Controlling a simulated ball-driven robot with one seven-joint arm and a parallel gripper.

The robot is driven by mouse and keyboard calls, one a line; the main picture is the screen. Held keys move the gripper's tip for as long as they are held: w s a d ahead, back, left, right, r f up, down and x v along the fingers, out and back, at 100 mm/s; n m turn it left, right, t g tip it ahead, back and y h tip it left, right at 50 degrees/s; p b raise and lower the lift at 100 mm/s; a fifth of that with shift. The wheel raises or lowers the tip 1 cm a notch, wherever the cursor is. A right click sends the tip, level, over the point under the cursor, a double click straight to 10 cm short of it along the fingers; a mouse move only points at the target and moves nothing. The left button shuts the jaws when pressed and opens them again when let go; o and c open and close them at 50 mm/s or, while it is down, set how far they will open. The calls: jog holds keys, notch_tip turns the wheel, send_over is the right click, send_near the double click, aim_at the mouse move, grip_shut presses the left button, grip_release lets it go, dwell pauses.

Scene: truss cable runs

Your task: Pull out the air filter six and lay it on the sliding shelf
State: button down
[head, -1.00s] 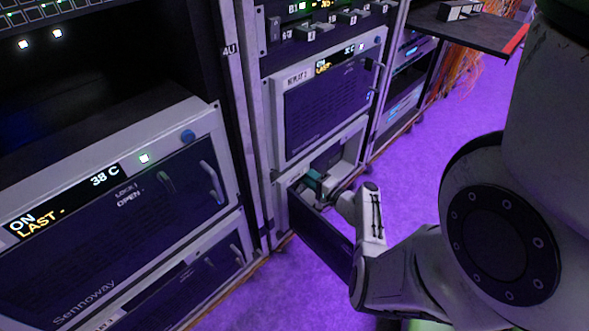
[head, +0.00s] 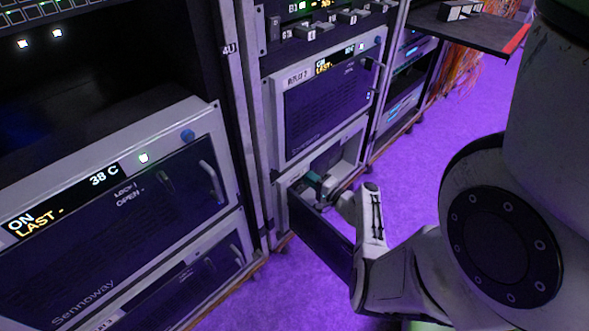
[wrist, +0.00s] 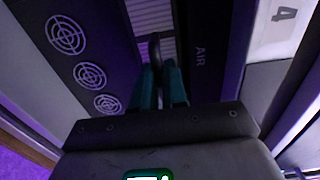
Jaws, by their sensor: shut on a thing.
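In the wrist view, the air filter (wrist: 204,64) is a dark frame marked AIR with a pale pleated strip, inside the open lower unit. My gripper (wrist: 160,76) has its teal fingers shut on the filter's dark upright tab (wrist: 154,46). In the head view, my gripper (head: 314,181) reaches into the opening of the lower middle unit, mostly hidden by my wrist. The number six is not readable on the filter. A dark shelf with a red edge (head: 468,36) sticks out at the upper right, well away from my gripper.
The lower unit's dark door (head: 320,240) hangs open beside my arm. A label reading 4 (wrist: 284,16) and round fan-like targets (wrist: 67,36) flank the filter. Small blocks (head: 462,10) stand on the dark shelf. Orange cables (head: 462,75) hang behind it. Purple floor right of the racks is clear.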

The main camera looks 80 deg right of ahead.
jog(key=shift+s, duration=0.1)
dwell(0.3)
jog(key=shift+s+a, duration=0.2)
jog(key=shift+s, duration=0.1)
jog(key=shift+s+a+r, duration=0.15)
jog(key=shift+s+a, duration=0.1)
jog(key=shift+s, duration=0.25)
jog(key=shift+p+v, duration=0.75)
jog(key=shift+v, duration=2.2)
jog(key=shift+r, duration=0.1)
